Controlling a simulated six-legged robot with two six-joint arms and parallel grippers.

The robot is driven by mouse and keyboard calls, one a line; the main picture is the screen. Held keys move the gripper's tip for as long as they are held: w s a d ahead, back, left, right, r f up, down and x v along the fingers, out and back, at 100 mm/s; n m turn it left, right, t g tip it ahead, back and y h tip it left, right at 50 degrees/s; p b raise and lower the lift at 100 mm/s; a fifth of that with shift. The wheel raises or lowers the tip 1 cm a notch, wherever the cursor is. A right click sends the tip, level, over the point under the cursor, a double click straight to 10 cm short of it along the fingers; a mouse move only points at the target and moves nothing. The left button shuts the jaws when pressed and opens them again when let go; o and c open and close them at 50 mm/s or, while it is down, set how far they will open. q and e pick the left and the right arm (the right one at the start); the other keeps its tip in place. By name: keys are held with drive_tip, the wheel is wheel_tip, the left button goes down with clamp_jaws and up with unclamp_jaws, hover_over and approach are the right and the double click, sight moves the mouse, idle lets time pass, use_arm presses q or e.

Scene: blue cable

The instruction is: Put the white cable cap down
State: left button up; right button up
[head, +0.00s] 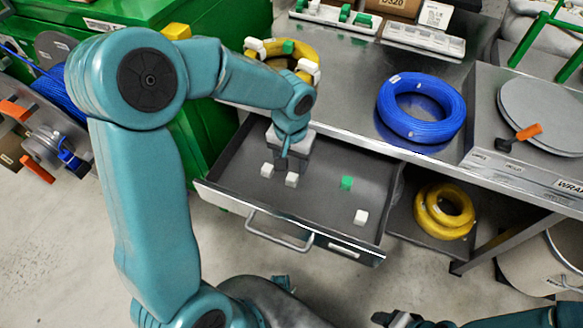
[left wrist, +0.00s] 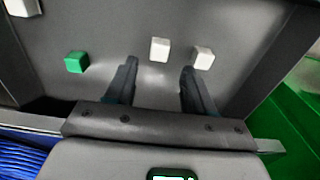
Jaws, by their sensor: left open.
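My left gripper (head: 290,165) is over the open drawer (head: 228,196), pointing down. In the left wrist view its two fingers (left wrist: 160,68) are apart with nothing between them. A white cable cap (head: 292,180) lies on the drawer floor just beyond the fingertips; it also shows in the left wrist view (left wrist: 159,49). A second white cap (head: 267,170) lies close beside it, also in the wrist view (left wrist: 203,58). A third white cap (head: 361,217) and a green cap (head: 346,183) lie farther right in the drawer. My right gripper (head: 390,318) shows partly at the bottom edge.
A blue cable coil (head: 421,107) lies on the metal bench to the right. A yellow coil (head: 290,56) with caps sits behind my left arm. Another yellow coil (head: 444,211) is on the shelf below. The drawer's middle and front floor are mostly clear.

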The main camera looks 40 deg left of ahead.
sight(291, 178)
use_arm(q)
wheel_tip(291, 178, up, 5)
drive_tip(key=shift+r+p, duration=0.1)
drive_tip(key=shift+p, duration=0.3)
